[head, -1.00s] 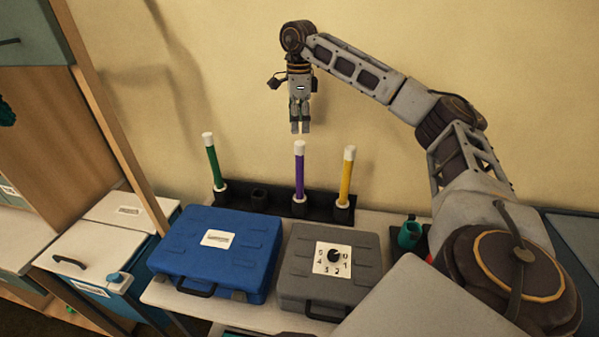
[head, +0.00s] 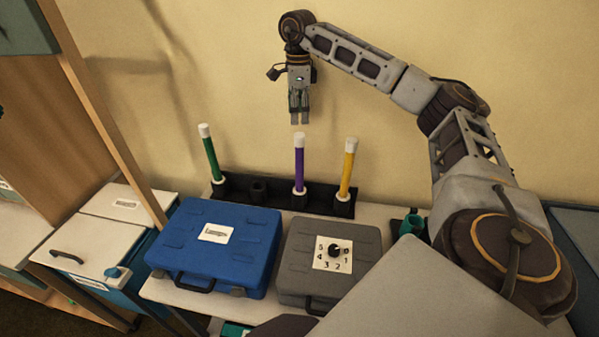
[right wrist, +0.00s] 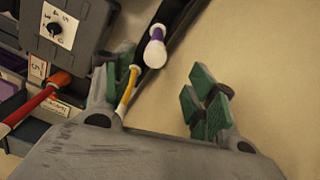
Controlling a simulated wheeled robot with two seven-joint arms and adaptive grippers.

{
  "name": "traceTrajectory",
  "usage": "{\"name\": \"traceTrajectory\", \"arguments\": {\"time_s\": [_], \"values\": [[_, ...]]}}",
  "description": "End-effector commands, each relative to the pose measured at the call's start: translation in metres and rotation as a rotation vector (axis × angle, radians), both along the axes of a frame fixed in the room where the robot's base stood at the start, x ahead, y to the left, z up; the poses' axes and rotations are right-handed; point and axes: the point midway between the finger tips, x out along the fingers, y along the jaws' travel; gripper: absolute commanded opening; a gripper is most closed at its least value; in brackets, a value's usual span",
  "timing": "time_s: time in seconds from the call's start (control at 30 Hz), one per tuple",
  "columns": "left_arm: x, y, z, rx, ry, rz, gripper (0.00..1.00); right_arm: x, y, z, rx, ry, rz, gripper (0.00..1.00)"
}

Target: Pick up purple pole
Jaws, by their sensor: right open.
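The purple pole (head: 299,168) has a white cap and stands upright in a black rack (head: 229,192) near the back wall. My right gripper (head: 300,120) hangs straight above it, pointing down, open and empty, with a small gap between fingertips and cap. In the right wrist view, the purple pole's white cap (right wrist: 155,52) shows between the spread green-padded fingers of my right gripper (right wrist: 163,88), nearer the left finger. It does not touch them there as far as I can see. My left gripper is not in view.
A green pole (head: 210,158) and a yellow pole (head: 348,168) stand in the same rack, with an empty holder (head: 258,189) between green and purple. A blue case (head: 222,255) and a grey case with a dial (head: 300,262) lie in front.

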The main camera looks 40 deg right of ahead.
Motion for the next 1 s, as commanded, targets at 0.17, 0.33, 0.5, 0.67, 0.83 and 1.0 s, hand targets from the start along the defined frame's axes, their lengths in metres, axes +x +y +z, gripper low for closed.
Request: {"name": "traceTrajectory", "arguments": {"time_s": [0.17, 0.33, 0.5, 0.67, 0.83, 1.0], "values": [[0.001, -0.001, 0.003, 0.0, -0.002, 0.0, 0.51, -0.001, 0.0, -0.022, -0.001, 0.002, -0.001, 0.57], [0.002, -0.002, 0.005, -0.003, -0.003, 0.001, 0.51, -0.002, 0.0, -0.045, 0.0, 0.001, 0.0, 0.57], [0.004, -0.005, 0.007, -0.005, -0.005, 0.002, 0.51, -0.001, 0.0, -0.063, 0.0, 0.0, -0.001, 0.57], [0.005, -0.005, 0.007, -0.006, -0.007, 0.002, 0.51, -0.001, 0.0, -0.071, 0.0, 0.0, 0.0, 0.57], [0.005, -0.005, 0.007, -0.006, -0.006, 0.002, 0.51, -0.001, 0.0, -0.071, 0.001, -0.001, 0.0, 0.57], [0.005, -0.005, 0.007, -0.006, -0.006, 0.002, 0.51, -0.001, 0.0, -0.071, 0.001, -0.001, 0.0, 0.57]]}}
